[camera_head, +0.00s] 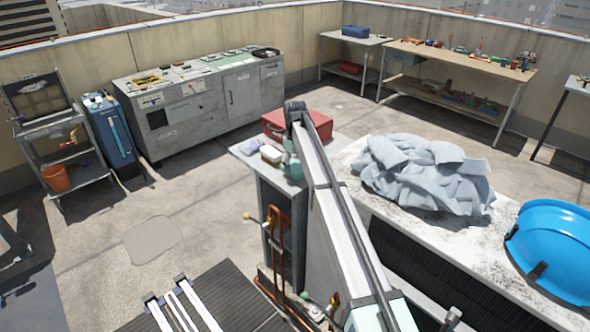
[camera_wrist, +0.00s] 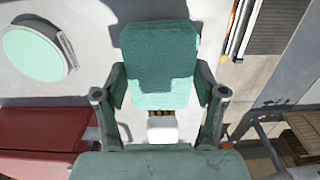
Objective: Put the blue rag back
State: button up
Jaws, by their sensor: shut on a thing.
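A blue-green, fuzzy folded cloth, which I take for the blue rag (camera_wrist: 160,60), is between the fingers of my gripper (camera_wrist: 160,92) in the wrist view. The fingers press on its two sides, and a shadow falls across it. In the head view my gripper (camera_head: 291,150) is over the grey cabinet top (camera_head: 243,149), just in front of the red box (camera_head: 312,127). My arm hides most of the gripper there, and I cannot make out the rag.
A small lavender item (camera_head: 249,145) and a pale block (camera_head: 271,155) lie on the cabinet top. A crumpled grey-blue sheet (camera_head: 425,172) and a blue hard hat (camera_head: 552,240) rest on the condenser at right. Orange pipes (camera_head: 272,235) stand below. Floor at left is open.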

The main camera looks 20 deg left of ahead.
aim_at(295, 167)
jog(key=shift+f, duration=1.15)
jog(key=o, duration=1)
jog(key=shift+f, duration=0.15)
notch_tip(295, 167, up, 12)
jog(key=shift+r+b, duration=0.2)
jog(key=shift+b, duration=0.9)
